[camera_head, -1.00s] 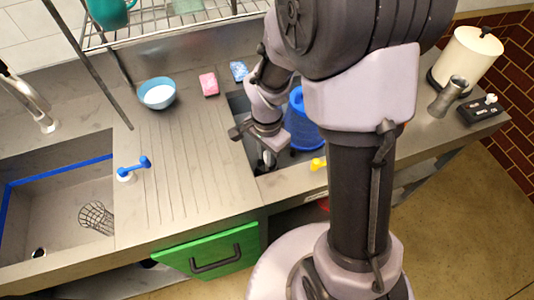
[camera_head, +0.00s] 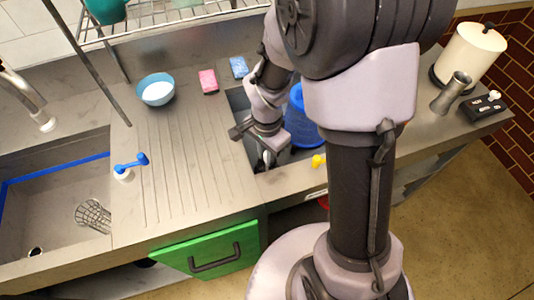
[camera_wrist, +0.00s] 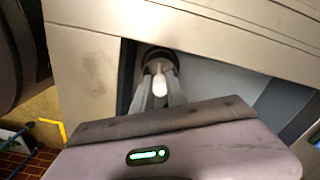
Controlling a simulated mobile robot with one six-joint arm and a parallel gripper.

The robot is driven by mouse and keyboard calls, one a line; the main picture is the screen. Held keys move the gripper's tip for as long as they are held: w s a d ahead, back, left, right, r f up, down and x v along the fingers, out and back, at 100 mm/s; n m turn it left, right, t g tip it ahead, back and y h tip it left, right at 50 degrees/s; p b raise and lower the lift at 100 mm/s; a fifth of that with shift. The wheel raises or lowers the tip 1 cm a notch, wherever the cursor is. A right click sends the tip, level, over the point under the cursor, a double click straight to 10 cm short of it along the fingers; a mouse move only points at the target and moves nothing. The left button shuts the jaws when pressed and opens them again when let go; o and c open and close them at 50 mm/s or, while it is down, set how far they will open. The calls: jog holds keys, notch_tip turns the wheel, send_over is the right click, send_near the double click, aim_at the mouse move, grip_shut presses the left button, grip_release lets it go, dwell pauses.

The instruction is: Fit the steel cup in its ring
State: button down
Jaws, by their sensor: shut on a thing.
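My gripper (camera_head: 263,160) points down into the dark well in the counter, left of the blue bucket. In the wrist view its fingers (camera_wrist: 160,92) are shut on a small, pale, shiny rounded thing (camera_wrist: 160,80), perhaps the steel cup, mostly hidden by the fingers. A dark round rim (camera_wrist: 157,54) shows just beyond it, by the well's edge; I cannot tell whether this is the ring or whether the held thing sits inside it. A flared steel vessel (camera_head: 452,92) stands upright on the right counter, apart from my gripper.
The blue bucket (camera_head: 303,125) stands close to the right of my gripper. A pink sponge (camera_head: 208,81) and a blue sponge (camera_head: 239,67) lie behind the well. A blue bowl (camera_head: 156,90) stands on the counter. The ribbed drainboard (camera_head: 185,150) is mostly clear.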

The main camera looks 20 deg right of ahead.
jog(key=c, duration=1.3)
grip_release()
jog(key=shift+o, duration=0.2)
jog(key=shift+r, duration=0.1)
notch_tip(320, 180, up, 17)
jog(key=p, duration=0.7)
jog(key=shift+r, duration=0.15)
jog(key=s+a+r+n+t+y+b, duration=0.1)
jog(key=s+a+r+n+t, duration=0.3)
jog(key=s+r+n, duration=0.4)
jog(key=s+r+t+y, duration=0.1)
jog(key=s+r, duration=0.2)
jog(key=s, duration=0.1)
jog(key=shift+s+t, duration=0.4)
